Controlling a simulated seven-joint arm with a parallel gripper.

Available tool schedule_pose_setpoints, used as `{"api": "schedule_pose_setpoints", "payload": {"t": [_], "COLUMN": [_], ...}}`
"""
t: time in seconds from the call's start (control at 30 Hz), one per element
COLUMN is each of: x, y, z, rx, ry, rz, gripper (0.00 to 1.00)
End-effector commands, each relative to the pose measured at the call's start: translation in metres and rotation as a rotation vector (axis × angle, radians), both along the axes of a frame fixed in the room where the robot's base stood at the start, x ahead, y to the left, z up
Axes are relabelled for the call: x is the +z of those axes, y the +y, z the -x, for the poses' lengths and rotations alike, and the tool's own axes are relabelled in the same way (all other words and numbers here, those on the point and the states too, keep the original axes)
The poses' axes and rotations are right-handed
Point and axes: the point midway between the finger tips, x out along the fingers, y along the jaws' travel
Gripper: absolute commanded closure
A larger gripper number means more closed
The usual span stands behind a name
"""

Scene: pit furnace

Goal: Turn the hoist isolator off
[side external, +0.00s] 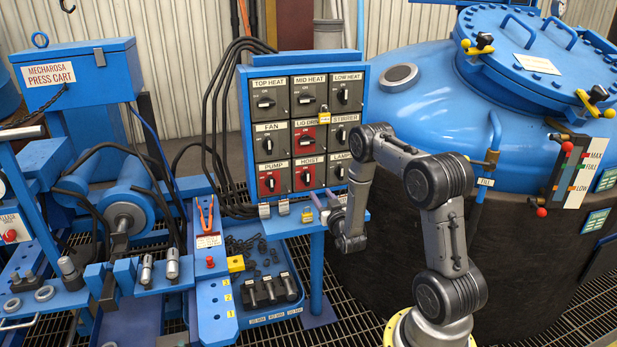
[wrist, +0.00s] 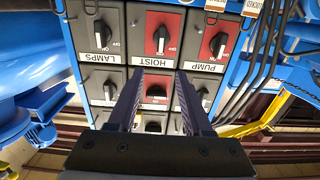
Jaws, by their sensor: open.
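The hoist isolator (side external: 307,174) is a red-faced switch in the middle of the bottom row of the grey switch panel. Its black-and-white knob (wrist: 162,40) stands roughly upright in the wrist view, above its upside-down HOIST label (wrist: 157,63). My gripper (side external: 325,203) is open and empty, just below and in front of the panel's lower edge. In the wrist view its two dark fingers (wrist: 160,78) reach toward the panel on either side of the red middle column, apart from the hoist knob. The fingers partly cover the switches of the row above.
The pump isolator (side external: 271,181) and lamps switch (side external: 340,169) flank the hoist isolator closely. A yellow tag or lock (side external: 323,116) hangs by the lid drive switch. Small locks (side external: 284,207) hang along the ledge below. Black cables (side external: 213,110) run left of the panel; a blue furnace (side external: 430,100) stands right.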

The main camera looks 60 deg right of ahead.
Motion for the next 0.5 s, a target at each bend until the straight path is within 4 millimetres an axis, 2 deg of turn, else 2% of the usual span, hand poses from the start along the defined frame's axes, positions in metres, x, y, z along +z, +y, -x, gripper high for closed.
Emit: {"api": "schedule_pose_setpoints", "payload": {"t": [0.17,0.5], "x": [0.001,0.001], "y": [-0.016,-0.063], "z": [-0.017,-0.064], "rx": [0.001,0.002], "ry": [-0.001,-0.002], "rz": [0.001,0.002], "gripper": [0.50,0.50]}}
